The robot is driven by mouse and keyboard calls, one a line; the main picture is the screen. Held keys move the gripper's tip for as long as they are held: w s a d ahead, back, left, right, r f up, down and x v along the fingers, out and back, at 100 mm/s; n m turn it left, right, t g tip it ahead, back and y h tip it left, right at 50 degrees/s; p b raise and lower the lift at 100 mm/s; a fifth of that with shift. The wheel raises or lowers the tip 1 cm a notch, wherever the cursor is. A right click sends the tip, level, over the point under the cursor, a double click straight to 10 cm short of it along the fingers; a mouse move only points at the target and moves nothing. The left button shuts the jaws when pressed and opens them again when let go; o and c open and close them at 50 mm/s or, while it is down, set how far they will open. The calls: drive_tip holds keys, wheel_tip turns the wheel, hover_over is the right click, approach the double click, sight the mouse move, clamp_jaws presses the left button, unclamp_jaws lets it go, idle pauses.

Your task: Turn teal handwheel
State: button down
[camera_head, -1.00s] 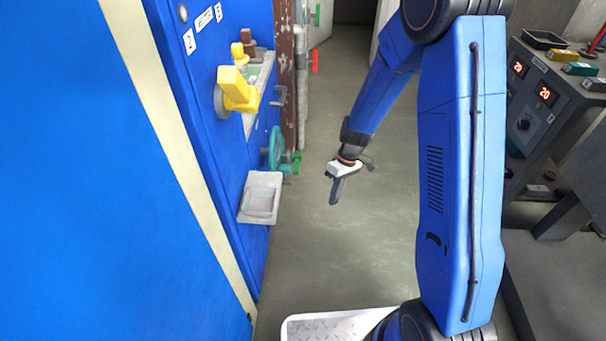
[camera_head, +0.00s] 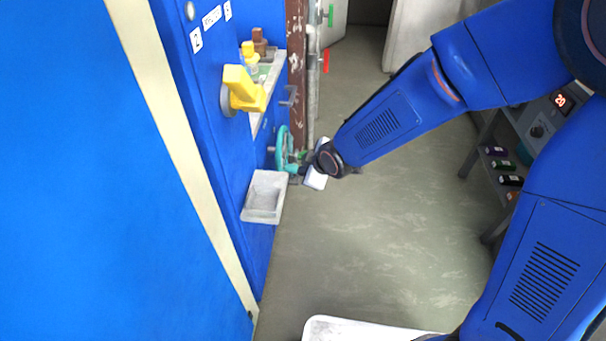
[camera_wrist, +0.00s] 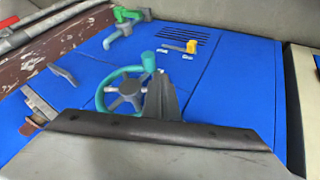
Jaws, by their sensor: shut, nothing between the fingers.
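The teal handwheel (camera_head: 283,150) is mounted on the blue panel, seen nearly edge-on in the head view. In the wrist view the wheel (camera_wrist: 103,97) shows a teal rim, grey spokes and hub, and a teal knob (camera_wrist: 148,61) standing up from it. My gripper (camera_wrist: 163,80) is shut and empty. Its dark fingers overlap the right part of the wheel in the wrist view, just below the knob; I cannot tell whether they touch it. In the head view my gripper's white body (camera_head: 315,179) is just right of the wheel, with its fingertips not clear.
A green tap (camera_wrist: 128,15) is beyond the wheel. A grey tray (camera_head: 264,197) juts from the panel below it, and a yellow handle (camera_head: 243,91) sticks out above. A console (camera_head: 537,130) stands at right. The floor (camera_head: 380,240) between is open.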

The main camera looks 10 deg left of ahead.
sight(294, 172)
drive_tip(key=x, duration=1)
drive_tip(key=shift+f, duration=0.1)
idle(0.3)
drive_tip(key=shift+w, duration=0.6)
